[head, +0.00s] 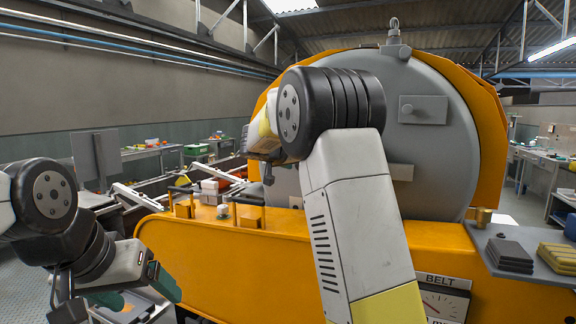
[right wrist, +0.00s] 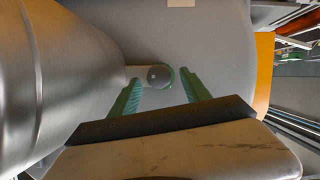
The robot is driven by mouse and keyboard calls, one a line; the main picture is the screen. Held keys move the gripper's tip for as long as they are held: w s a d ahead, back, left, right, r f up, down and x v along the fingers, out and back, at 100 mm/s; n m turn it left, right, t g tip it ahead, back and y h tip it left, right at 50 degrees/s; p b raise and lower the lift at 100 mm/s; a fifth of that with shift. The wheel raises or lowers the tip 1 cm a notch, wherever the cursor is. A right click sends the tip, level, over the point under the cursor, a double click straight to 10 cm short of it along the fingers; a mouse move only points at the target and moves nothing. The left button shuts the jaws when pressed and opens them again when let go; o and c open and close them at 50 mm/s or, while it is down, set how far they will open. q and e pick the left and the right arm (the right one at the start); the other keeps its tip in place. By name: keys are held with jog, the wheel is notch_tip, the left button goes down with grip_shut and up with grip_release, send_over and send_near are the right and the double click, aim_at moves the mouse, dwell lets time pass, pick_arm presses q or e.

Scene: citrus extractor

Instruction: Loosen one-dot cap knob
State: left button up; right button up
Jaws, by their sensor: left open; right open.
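A grey round knob (right wrist: 159,77) on a short stem shows in the right wrist view, in front of a grey drum face. A small light spot shows on its end; I cannot tell whether this is the one-dot mark. My right gripper (right wrist: 160,84) is open, with one green finger on each side of the knob. I see no clear contact. In the head view my right arm covers that knob and the right fingers. My left gripper (head: 136,290) is open and empty at the lower left, away from the machine's drum.
The large grey drum cover (head: 440,150) sits in an orange housing (head: 492,110). A BELT gauge (head: 443,300) is on the front. A grey shelf (head: 545,268) with dark pads (head: 509,255) juts out at right. A large metal cylinder (right wrist: 55,80) is close left of the right fingers.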

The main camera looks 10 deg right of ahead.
jog(key=shift+x, duration=0.8)
grip_shut()
